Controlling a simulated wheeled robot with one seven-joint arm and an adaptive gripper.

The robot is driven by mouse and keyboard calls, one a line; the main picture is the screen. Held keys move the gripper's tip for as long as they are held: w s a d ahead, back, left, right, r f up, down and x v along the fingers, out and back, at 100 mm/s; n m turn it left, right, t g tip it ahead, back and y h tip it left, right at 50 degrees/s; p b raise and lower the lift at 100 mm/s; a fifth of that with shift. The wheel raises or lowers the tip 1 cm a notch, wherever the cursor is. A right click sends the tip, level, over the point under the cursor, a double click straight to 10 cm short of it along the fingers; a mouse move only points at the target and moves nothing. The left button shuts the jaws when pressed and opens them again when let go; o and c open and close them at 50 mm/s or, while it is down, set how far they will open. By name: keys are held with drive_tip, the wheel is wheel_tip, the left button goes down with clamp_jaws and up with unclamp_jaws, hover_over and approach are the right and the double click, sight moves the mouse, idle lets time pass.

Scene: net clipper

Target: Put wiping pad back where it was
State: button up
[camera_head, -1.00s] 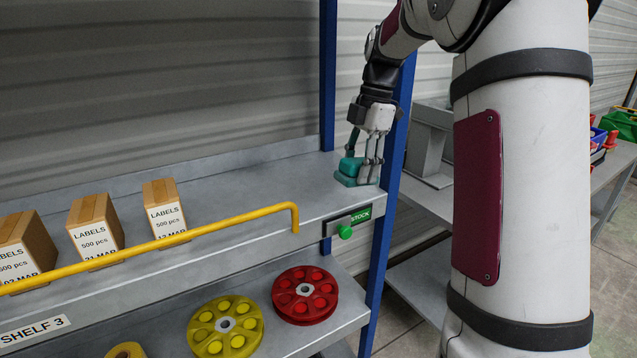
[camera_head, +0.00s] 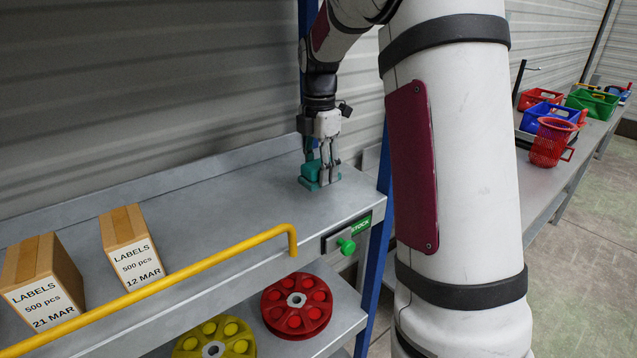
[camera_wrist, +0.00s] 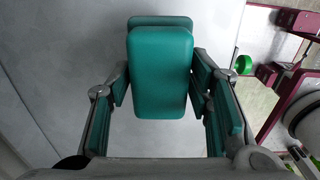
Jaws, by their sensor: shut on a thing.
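The wiping pad (camera_head: 312,172) is a teal block on a slightly wider teal base, at the right end of the upper grey shelf (camera_head: 215,215). My gripper (camera_head: 321,165) points down and is shut on it. In the wrist view the pad (camera_wrist: 160,72) sits between the two teal-padded fingers of my gripper (camera_wrist: 160,88). The pad is at or just above the shelf surface; I cannot tell whether it touches. The fingers partly hide the pad in the head view.
Two label boxes (camera_head: 132,245) stand at the shelf's left. A yellow rail (camera_head: 200,268) runs along the front edge, and a blue post (camera_head: 375,245) stands right. Red and yellow reels (camera_head: 297,306) lie below. A bench (camera_head: 545,185) with baskets is at right. The shelf middle is clear.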

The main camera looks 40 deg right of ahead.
drive_tip(key=shift+f, duration=2.1)
drive_tip(key=o, duration=1)
